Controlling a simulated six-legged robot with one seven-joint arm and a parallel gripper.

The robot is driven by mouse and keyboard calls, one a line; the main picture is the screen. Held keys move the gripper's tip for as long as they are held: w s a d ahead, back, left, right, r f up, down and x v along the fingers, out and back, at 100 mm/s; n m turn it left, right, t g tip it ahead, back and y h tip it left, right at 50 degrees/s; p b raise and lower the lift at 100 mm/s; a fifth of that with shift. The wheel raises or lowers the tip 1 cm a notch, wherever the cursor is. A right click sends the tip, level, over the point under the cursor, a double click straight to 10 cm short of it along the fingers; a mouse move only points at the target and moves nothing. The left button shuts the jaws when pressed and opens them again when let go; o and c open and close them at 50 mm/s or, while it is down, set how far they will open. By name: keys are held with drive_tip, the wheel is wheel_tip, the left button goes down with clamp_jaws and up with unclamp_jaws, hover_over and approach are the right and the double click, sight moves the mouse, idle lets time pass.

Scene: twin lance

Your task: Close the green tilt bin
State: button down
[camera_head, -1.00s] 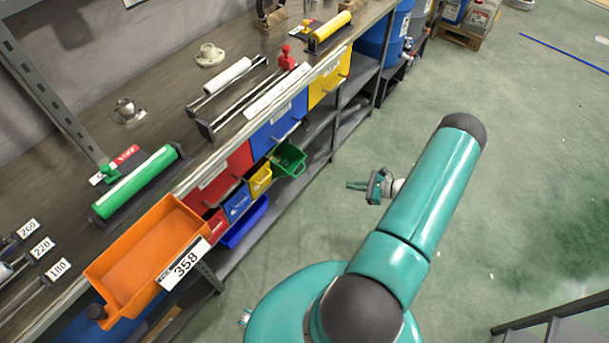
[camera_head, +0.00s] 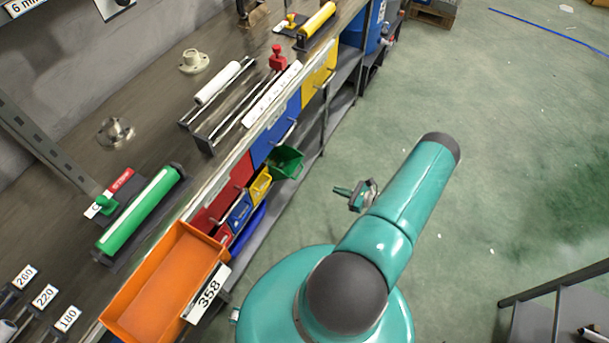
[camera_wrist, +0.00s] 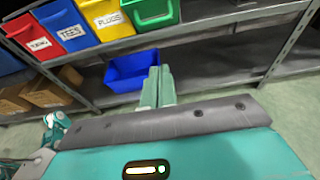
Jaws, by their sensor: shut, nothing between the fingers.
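The green tilt bin (camera_head: 287,162) hangs at the right end of the row of small bins under the bench. It is tilted outward, its open top showing. In the wrist view the green bin (camera_wrist: 152,12) is at the top edge, partly cut off. My gripper (camera_head: 340,191) is shut and empty over the aisle, to the right of the green bin and apart from it. In the wrist view its closed fingertips (camera_wrist: 160,70) point toward the shelving, below the green bin in the picture.
Yellow (camera_head: 260,187), blue (camera_head: 239,211) and red small bins hang beside the green one. A loose blue bin (camera_wrist: 128,74) sits on the shelf below. An orange tray (camera_head: 165,285) juts from the bench. A shelf upright (camera_wrist: 290,40) stands right.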

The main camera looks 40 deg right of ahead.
drive_tip(key=w+a, duration=0.4)
drive_tip(key=w, duration=0.8)
drive_tip(key=shift+w+a+f, duration=0.2)
drive_tip(key=shift+w+f, duration=0.05)
drive_tip(key=shift+w, duration=0.05)
drive_tip(key=shift+r, duration=0.1)
drive_tip(key=shift+w+a+r, duration=0.1)
drive_tip(key=shift+r, duration=0.1)
